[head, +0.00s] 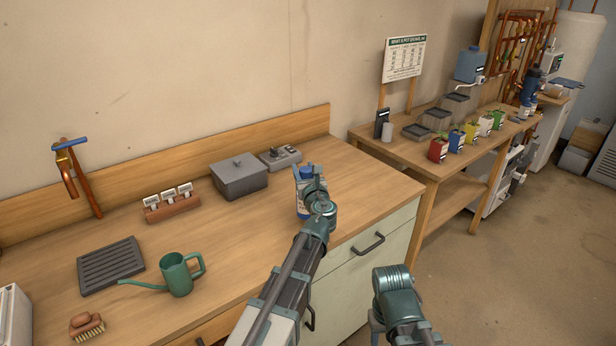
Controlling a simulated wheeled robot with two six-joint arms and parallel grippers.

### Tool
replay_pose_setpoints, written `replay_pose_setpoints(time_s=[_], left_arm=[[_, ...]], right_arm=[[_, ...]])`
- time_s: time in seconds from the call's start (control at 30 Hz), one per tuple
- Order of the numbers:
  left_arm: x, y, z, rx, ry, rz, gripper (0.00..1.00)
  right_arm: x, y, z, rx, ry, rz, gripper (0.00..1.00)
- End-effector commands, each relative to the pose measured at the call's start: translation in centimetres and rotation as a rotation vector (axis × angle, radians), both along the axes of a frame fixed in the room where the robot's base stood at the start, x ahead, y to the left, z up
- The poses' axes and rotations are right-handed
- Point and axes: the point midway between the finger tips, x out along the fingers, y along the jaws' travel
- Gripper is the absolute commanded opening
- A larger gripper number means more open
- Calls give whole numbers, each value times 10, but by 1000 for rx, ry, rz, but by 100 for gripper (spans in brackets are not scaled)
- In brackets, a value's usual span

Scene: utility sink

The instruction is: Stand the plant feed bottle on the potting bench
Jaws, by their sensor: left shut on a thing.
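My left gripper (306,184) is shut on a bottle (301,207) with blue and white parts, at the right end of the near wooden counter. My own wrist covers much of the bottle; it looks about upright. I cannot tell whether its base touches the counter. The potting bench (398,152) is the separate wooden table at the back right, with small coloured plant pots (457,140) and dark trays on it. Part of my right arm shows at the bottom right, but its gripper is not in view.
A blue container (469,66) stands at the bench's back. A gap separates counter and bench.

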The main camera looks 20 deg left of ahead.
Motion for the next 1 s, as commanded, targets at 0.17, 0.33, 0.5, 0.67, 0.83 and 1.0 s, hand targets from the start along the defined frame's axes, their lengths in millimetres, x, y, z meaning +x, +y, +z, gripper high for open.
replay_pose_setpoints(time_s=[0.17,0.33,0.5,0.67,0.83,1.0], left_arm=[[5,0,0,1,0,0,0],[27,-2,-3,1,0,0,0],[21,-1,-35,1,0,-1,0],[21,-1,-39,1,0,-1,0],[21,-1,-37,0,0,-1,0],[21,-1,-41,0,0,-1,49]], right_arm=[[0,0,-1,0,0,0,50],[0,0,-3,0,0,0,50],[0,0,-35,0,0,0,50],[0,0,-39,0,0,1,50],[0,0,-37,0,0,1,50],[0,0,-40,0,0,1,50]])
